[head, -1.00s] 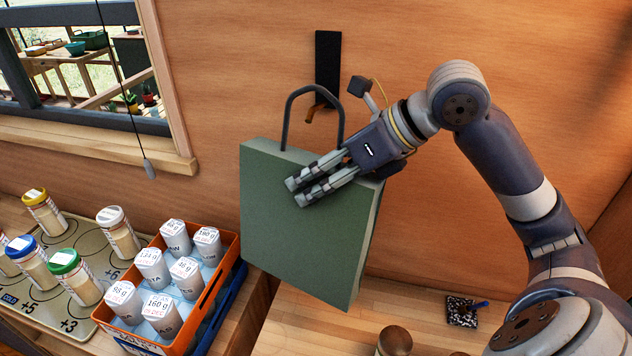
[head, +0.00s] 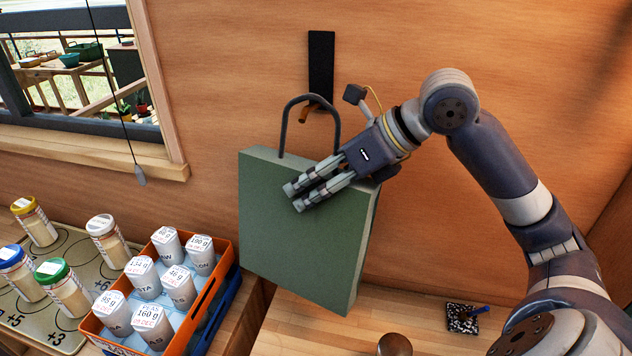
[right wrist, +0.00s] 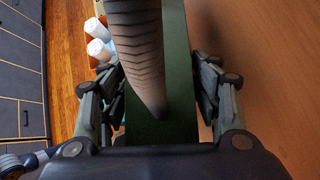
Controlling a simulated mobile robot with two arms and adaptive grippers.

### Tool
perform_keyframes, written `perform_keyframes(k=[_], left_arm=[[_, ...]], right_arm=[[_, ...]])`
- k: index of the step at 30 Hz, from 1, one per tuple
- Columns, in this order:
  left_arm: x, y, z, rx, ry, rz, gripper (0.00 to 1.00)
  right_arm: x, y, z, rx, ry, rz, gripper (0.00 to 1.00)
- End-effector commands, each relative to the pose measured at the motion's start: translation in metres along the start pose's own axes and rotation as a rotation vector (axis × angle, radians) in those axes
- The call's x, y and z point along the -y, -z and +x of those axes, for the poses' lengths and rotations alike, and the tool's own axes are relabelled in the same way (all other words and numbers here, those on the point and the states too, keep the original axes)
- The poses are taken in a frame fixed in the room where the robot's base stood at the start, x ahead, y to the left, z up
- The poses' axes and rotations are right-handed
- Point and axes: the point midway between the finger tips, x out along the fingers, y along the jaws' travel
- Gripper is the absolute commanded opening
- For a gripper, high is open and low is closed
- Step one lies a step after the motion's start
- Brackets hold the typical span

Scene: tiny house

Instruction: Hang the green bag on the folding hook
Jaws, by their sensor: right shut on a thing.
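The green bag (head: 305,235) hangs upright in front of the wooden wall, its dark looped handle (head: 308,103) standing up. My right gripper (head: 305,195) is shut on the bag near its upper right edge, with fingers across its front face. In the right wrist view the bag (right wrist: 178,60) lies between the two sets of fingers (right wrist: 160,105). The folding hook (head: 319,85) is a dark plate on the wall with a brown prong at its foot. In the head view the prong overlaps the top of the handle loop; whether they touch I cannot tell. My left gripper is not in view.
An orange crate (head: 219,290) of white labelled containers stands lower left. Several jars with coloured lids stand on a marked mat (head: 45,325) beside it. A pull cord (head: 140,178) hangs by the window. A wooden counter (head: 290,330) lies below the bag.

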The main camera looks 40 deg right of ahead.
Motion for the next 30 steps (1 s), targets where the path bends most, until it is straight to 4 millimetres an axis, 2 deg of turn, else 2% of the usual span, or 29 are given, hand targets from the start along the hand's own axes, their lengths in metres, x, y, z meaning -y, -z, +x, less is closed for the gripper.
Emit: perform_keyframes(k=[6,7,10,23,26,30], left_arm=[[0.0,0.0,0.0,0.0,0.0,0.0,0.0],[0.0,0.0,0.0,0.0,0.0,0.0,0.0],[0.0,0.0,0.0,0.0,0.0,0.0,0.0],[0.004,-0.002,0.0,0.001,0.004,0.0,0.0],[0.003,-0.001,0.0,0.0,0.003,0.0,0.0],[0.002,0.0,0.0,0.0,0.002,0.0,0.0]], right_arm=[[0.0,-0.001,-0.001,0.003,0.0,0.0,0.05],[0.0,-0.001,-0.001,0.003,0.0,0.0,0.6],[0.0,-0.001,-0.001,0.002,0.001,0.0,0.81],[0.0,0.0,-0.003,-0.001,0.001,0.0,0.81],[0.001,0.0,-0.012,0.0,0.002,0.001,0.81],[0.001,-0.001,-0.035,0.002,0.004,0.0,0.81]])
